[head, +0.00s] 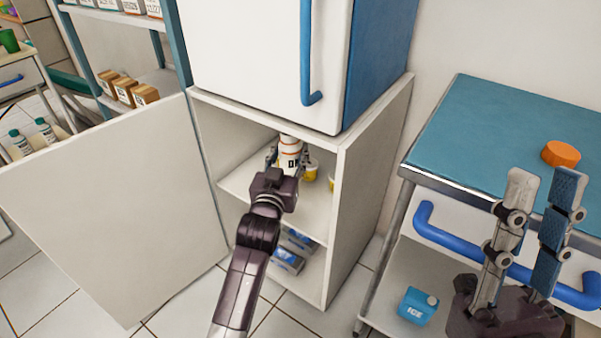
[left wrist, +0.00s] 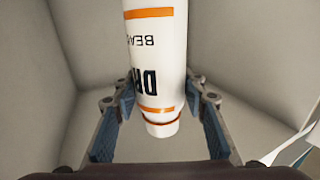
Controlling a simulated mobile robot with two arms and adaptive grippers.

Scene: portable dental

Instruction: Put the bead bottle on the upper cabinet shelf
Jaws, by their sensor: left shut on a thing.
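The bead bottle (head: 289,152) is white with orange bands and dark lettering. My left gripper (head: 287,160) is shut on it inside the open cabinet (head: 340,180), at the upper shelf (head: 240,183). In the left wrist view the bottle (left wrist: 158,60) stands between the two finger pads, its orange-ringed end toward the camera. Whether its base touches the shelf is hidden by my gripper. My right gripper (head: 545,190) is open and empty, in front of the blue-topped cart at the right.
Yellow-and-white tubs (head: 311,171) stand on the upper shelf right of the bottle. Blue boxes (head: 287,260) lie on the lower shelf. The cabinet door (head: 110,210) stands open at left. The cart (head: 500,125) with an orange lid (head: 561,153) is at right.

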